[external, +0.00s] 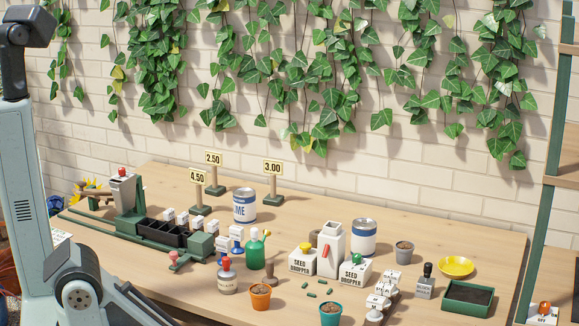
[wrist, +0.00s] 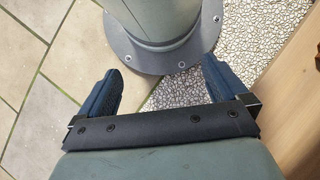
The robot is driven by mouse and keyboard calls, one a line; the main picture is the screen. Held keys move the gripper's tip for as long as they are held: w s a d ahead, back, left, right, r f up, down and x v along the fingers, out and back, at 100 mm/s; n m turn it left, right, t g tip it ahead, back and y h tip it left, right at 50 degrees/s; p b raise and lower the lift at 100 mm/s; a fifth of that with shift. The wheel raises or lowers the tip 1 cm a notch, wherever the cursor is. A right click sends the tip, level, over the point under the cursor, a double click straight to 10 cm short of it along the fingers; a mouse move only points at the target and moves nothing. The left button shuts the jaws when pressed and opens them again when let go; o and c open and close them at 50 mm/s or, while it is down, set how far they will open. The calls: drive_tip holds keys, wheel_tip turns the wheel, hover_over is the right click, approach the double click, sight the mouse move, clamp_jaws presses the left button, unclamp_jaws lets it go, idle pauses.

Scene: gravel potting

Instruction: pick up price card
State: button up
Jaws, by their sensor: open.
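The 4.50 card is nearest the front, and the 3.00 card is furthest right. My gripper (wrist: 161,68) shows in the wrist view with its two dark blue fingers wide apart and nothing between them. It faces the floor and my base, away from the cards. I cannot make it out clearly in the external view.
A white-and-blue can (external: 244,207) stands between the 4.50 and 3.00 posts. A green machine with black bins (external: 160,232) lies in front of the cards. The back right table is clear.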

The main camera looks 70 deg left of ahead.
drive_tip(key=c, duration=1.2)
drive_tip(key=shift+o, duration=0.2)
drive_tip(key=shift+w, duration=0.1)
